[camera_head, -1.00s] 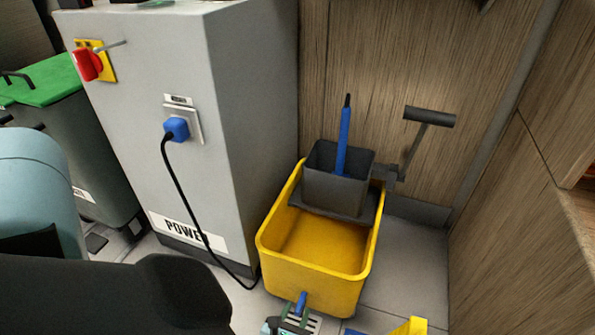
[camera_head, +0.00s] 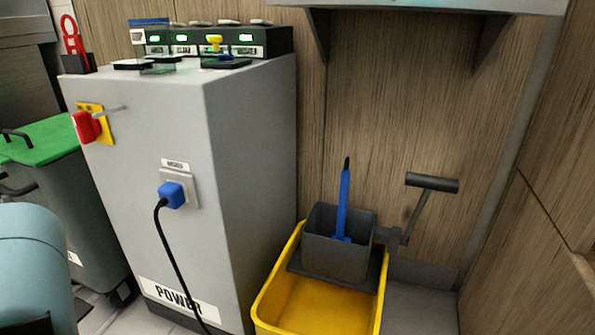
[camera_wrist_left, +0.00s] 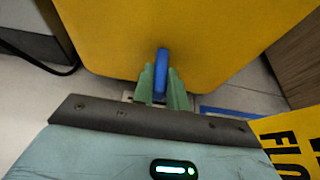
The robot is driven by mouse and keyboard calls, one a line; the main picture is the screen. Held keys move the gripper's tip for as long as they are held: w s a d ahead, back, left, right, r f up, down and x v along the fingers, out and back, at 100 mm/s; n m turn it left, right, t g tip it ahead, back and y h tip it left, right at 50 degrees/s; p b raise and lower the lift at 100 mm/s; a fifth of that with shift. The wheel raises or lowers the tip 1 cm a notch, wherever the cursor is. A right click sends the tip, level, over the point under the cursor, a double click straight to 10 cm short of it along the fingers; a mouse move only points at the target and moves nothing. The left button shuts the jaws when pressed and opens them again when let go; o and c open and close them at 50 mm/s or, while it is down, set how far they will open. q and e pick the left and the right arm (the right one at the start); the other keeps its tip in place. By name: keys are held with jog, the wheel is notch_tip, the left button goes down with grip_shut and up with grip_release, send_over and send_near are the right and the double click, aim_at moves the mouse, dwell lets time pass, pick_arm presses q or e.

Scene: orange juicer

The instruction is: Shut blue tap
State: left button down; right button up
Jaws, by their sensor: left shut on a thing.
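The blue tap (camera_wrist_left: 161,72) is a blue lever low on the front of the yellow mop bucket, in the left wrist view. My left gripper (camera_wrist_left: 163,88) has its green fingers on either side of the blue lever and is shut on it. The lever points along the fingers, and its base meets the bucket wall. The yellow bucket (camera_head: 318,305) also shows at the bottom of the head view, where its lower front, the tap and my left gripper are out of frame. My right gripper is in neither view.
A grey power cabinet (camera_head: 245,160) with a blue plug (camera_head: 171,195) and black cable stands left of the bucket. A grey wringer (camera_head: 338,255) with a blue-handled tool (camera_head: 344,200) sits on the bucket. A yellow sign (camera_wrist_left: 292,140) is right of the gripper.

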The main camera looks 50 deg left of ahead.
pick_arm(q)
jog(key=shift+a, duration=0.1)
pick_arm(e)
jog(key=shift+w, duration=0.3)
pick_arm(q)
jog(key=m+h, duration=0.4)
jog(key=a+m+h, duration=0.1)
jog(key=m+h, duration=0.2)
jog(key=h, duration=0.1)
jog(key=a+m+h, duration=0.1)
jog(key=m+h, duration=0.3)
jog(key=h, duration=0.1)
jog(key=shift+a+r+m+t, duration=0.1)
jog(key=shift+a+m+t, duration=0.1)
jog(key=shift+m+t, duration=0.15)
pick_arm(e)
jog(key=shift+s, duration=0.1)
pick_arm(q)
jog(key=shift+h, duration=0.3)
jog(key=shift+w, duration=0.1)
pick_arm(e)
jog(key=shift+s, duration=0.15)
pick_arm(q)
jog(key=c, duration=1.4)
grip_release()
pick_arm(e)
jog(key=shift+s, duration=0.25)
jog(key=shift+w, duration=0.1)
